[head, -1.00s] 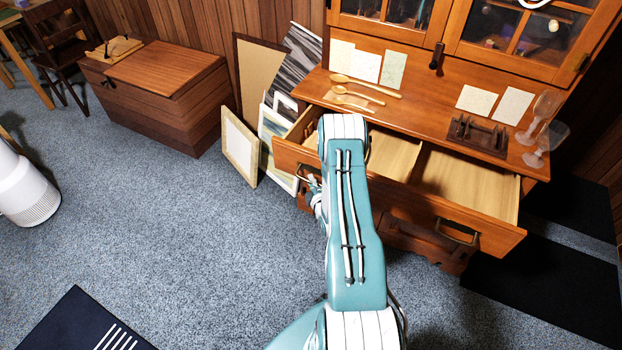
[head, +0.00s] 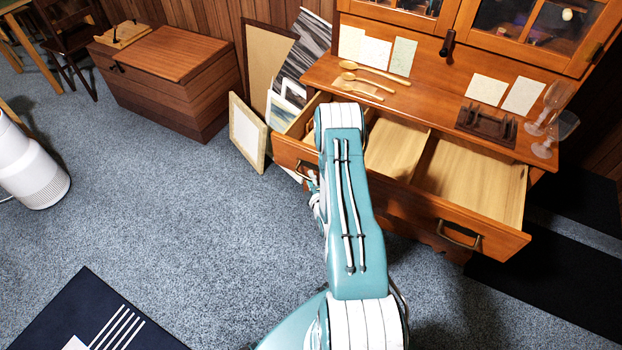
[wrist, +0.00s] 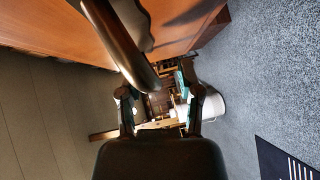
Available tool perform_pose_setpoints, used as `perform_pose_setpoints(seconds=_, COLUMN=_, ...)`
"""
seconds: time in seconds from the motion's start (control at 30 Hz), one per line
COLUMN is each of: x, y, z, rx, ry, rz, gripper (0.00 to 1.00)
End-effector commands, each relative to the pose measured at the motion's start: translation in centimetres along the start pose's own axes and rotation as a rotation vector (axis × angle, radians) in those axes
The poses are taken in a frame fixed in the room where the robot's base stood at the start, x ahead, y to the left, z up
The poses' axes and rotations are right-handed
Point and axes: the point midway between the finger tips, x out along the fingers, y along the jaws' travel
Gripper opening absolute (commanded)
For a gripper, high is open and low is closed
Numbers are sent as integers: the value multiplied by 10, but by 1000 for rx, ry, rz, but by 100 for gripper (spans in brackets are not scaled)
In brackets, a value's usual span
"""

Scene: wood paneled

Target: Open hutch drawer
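The wooden hutch (head: 455,110) stands at the right in the head view. Its wide drawer (head: 465,180) is pulled well out, showing a pale, empty-looking interior with a divider. The drawer front has a metal handle (head: 459,236) at the right and another handle (head: 306,170) at the left, partly hidden by my arm. My gripper is mostly hidden behind my arm in the head view. In the wrist view my gripper (wrist: 160,95) has its two fingers apart. A dark curved bar (wrist: 118,45), apparently the left handle, reaches between them close to the camera; contact is unclear.
A wooden chest (head: 165,80) stands farther left. Carpet (head: 190,220) is open left of my arm.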

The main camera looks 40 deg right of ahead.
Motion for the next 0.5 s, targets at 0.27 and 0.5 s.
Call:
perform_pose_setpoints(seconds=0.27, x=1, y=3, z=0, rx=-1, ry=0, rz=8, gripper=52)
perform_pose_setpoints(seconds=0.5, x=-22, y=2, z=1, rx=0, ry=-2, rz=6, gripper=52)
